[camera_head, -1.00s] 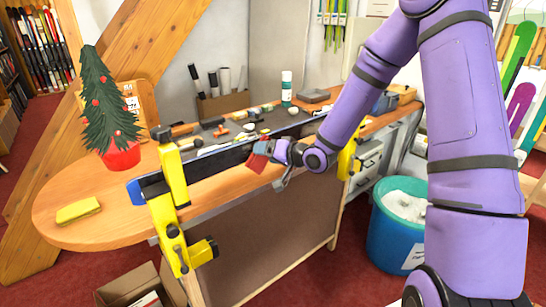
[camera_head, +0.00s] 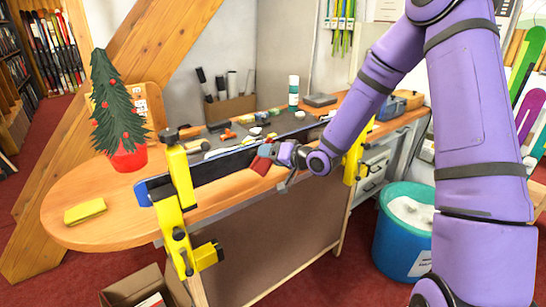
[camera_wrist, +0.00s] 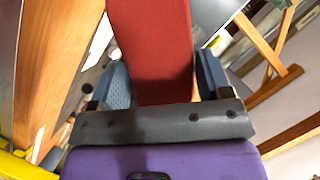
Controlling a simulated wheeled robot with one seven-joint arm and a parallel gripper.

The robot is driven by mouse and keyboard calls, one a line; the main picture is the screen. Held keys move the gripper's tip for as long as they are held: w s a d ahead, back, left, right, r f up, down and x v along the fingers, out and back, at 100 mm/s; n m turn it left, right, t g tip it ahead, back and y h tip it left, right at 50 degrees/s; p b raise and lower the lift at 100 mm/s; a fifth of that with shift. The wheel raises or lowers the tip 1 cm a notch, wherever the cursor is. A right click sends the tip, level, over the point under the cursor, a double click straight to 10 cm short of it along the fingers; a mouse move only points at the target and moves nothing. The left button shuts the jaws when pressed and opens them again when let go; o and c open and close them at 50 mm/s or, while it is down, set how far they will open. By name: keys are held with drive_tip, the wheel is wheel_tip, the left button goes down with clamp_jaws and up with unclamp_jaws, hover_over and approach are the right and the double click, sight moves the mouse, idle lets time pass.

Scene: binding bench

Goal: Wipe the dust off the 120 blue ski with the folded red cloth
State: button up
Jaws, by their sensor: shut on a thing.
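The ski (camera_head: 215,164) is clamped on its edge along the front of the bench, its dark face toward me and its blue end at the left. My gripper (camera_head: 271,154) is shut on the folded red cloth (camera_head: 261,165) at about the middle of the ski's visible length. In the wrist view the red cloth (camera_wrist: 152,45) sticks out between my two blue-grey fingers (camera_wrist: 160,80). The cloth appears to be at the ski's face, but I cannot tell whether it touches. No number or dust can be made out on the ski.
Yellow vises (camera_head: 177,190) hold the ski at left and right. A yellow sponge (camera_head: 85,211) and a small potted tree (camera_head: 120,110) stand on the bench's left end. A teal bin (camera_head: 402,235) stands at right.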

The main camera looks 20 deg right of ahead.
sight(319, 132)
drive_tip(key=shift+w+a, duration=0.25)
drive_tip(key=shift+w, duration=0.55)
drive_tip(key=shift+d, duration=0.1)
drive_tip(key=shift+w+d, duration=0.25)
drive_tip(key=shift+d, duration=0.6)
drive_tip(key=shift+w+d, duration=0.2)
drive_tip(key=shift+d, duration=0.65)
drive_tip(key=shift+w+d+r, duration=0.1)
drive_tip(key=shift+w+d, duration=0.55)
drive_tip(key=shift+d, duration=1.2)
drive_tip(key=shift+w+d+f, duration=0.1)
drive_tip(key=shift+w+d, duration=0.6)
drive_tip(key=shift+d, duration=1.15)
drive_tip(key=shift+w+d+r, duration=0.1)
drive_tip(key=shift+w+d, duration=0.55)
drive_tip(key=shift+d, duration=1.2)
drive_tip(key=shift+w+d, duration=0.3)
drive_tip(key=shift+d, duration=0.8)
drive_tip(key=shift+w+d, duration=0.3)
drive_tip(key=shift+d, duration=0.85)
drive_tip(key=shift+w+d, duration=0.3)
drive_tip(key=shift+d, duration=0.8)
